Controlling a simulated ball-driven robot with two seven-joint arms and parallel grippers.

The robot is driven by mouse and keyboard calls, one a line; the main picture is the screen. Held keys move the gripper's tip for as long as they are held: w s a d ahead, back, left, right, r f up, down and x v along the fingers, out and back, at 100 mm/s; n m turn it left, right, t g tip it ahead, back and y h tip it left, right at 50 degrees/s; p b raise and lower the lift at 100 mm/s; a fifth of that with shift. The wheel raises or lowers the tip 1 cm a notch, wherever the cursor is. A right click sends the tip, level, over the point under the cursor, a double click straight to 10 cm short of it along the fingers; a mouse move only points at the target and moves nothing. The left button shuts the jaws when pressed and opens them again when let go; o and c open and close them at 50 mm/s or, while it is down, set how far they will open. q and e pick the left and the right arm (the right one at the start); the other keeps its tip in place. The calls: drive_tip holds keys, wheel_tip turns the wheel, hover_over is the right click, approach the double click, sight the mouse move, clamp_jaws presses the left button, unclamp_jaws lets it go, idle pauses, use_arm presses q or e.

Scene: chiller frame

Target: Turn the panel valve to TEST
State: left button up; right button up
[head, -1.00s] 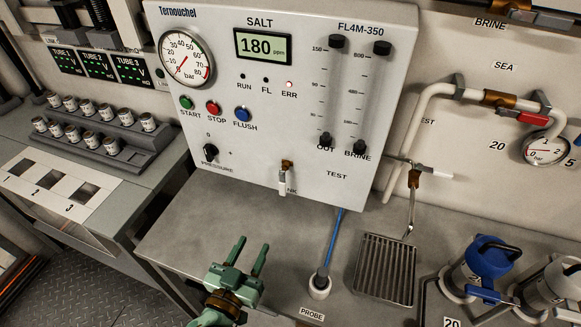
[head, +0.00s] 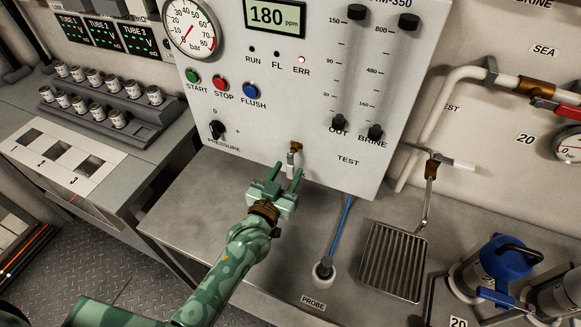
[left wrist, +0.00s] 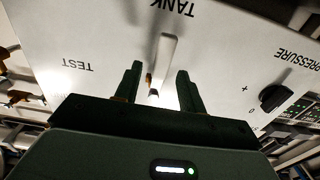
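The panel valve (head: 294,147) is a small brass fitting with a white lever, low on the front of the white panel. Its lever points down in the head view. In the left wrist view the white lever (left wrist: 168,55) points toward the TANK label (left wrist: 178,8). The TEST label (head: 348,160) is right of the valve in the head view. My left gripper (head: 284,174) is open, just below and in front of the valve. In the left wrist view the lever lies between its fingers (left wrist: 159,82), with gaps on both sides. My right gripper is not in view.
The pressure knob (head: 216,129) is left of the valve, under the START, STOP and FLUSH buttons. A probe in a white holder (head: 323,270) with a blue cable and a drain grate (head: 393,262) are at the right on the grey bench (head: 190,205).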

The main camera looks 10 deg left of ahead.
use_arm(q)
drive_tip(key=shift+w+d, duration=0.15)
drive_tip(key=shift+w, duration=0.55)
drive_tip(key=shift+w+d, duration=0.1)
drive_tip(key=shift+w, duration=0.55)
clamp_jaws()
